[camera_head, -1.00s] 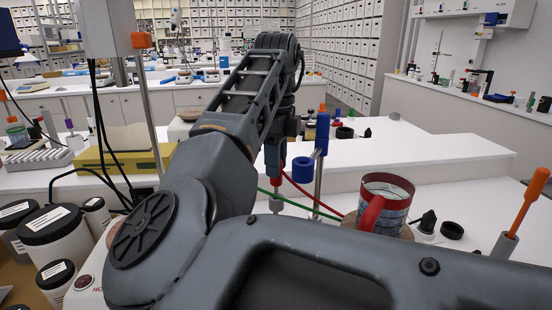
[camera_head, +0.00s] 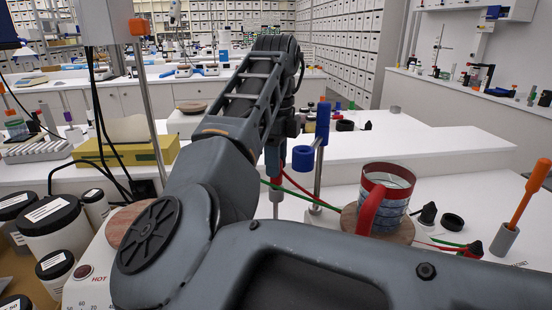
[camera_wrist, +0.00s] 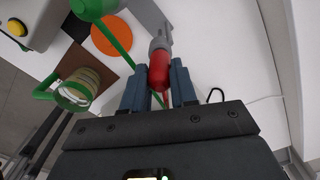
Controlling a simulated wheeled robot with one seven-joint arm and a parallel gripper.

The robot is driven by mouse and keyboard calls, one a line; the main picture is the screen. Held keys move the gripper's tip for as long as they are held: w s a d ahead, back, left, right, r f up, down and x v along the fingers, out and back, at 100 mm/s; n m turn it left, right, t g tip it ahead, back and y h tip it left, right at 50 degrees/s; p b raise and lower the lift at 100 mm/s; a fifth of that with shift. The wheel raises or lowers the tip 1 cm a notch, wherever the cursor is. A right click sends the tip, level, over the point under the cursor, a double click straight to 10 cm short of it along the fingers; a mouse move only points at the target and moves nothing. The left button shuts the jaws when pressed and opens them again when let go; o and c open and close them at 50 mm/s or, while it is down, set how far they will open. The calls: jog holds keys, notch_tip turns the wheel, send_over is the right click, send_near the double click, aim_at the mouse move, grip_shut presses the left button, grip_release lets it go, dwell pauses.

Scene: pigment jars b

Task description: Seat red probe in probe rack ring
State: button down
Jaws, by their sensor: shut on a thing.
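My gripper (camera_wrist: 157,88) is shut on the red probe (camera_wrist: 158,72) in the wrist view. The probe's grey lower end (camera_wrist: 160,42) points away from the fingers. In the head view, my gripper (camera_head: 275,158) is mostly behind my arm, with the probe's grey end (camera_head: 276,190) hanging below it. A blue ring-shaped holder (camera_head: 303,158) on a metal post (camera_head: 318,184) stands just right of the gripper and looks empty from here. The probe looks outside this ring; the depth gap is unclear. In the wrist view, a green rounded part (camera_wrist: 92,8) lies up-left of the probe.
A mug (camera_head: 398,196) with a red handle stands on a wooden coaster (camera_head: 402,234) to the right. Black-lidded jars (camera_head: 45,218) stand left.

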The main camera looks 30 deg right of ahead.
jog(key=shift+f, duration=0.4)
jog(key=c, duration=0.8)
grip_release()
notch_tip(320, 180, up, 8)
jog(key=shift+f+b, duration=0.1)
jog(key=shift+b, duration=0.2)
